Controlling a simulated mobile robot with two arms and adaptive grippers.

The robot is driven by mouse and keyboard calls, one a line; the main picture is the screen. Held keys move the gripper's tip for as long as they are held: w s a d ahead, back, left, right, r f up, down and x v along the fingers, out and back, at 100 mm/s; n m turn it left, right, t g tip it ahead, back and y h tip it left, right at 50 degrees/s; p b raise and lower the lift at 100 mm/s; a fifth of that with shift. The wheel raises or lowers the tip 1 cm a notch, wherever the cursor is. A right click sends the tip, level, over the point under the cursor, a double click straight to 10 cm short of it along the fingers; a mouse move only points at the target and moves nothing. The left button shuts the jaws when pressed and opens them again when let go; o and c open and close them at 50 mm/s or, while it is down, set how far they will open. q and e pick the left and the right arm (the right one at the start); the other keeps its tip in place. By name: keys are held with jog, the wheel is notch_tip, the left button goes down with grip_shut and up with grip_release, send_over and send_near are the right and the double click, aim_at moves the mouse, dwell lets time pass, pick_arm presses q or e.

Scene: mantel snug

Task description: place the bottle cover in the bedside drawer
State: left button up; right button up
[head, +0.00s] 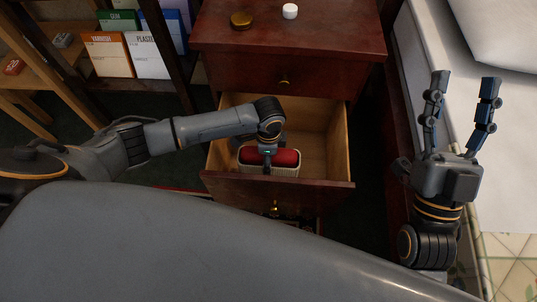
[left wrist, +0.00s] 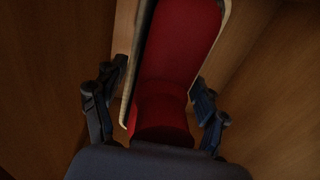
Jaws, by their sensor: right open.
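A red padded item with a cream ribbed border, which looks like the bottle cover (head: 285,157), is inside the pulled-out bedside drawer (head: 300,186), near its front panel. My left gripper (head: 267,158) reaches down into the drawer over it. In the left wrist view, the red cover (left wrist: 178,50) runs between the two fingers of the left gripper (left wrist: 158,85). The fingertips lie close to its edges; whether they press on it is unclear. Its underside and contact with the drawer floor are hidden. My right gripper (head: 462,98) is open and empty, raised at the right.
A gold round item (head: 241,20) and a small white item (head: 290,11) sit on the dark red bedside cabinet (head: 330,32). A white bed (head: 510,110) is at the right. A wooden shelf with boxes (head: 112,54) stands at the left. The drawer's right part is empty.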

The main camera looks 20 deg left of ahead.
pick_arm(q)
jog(key=shift+o, duration=0.7)
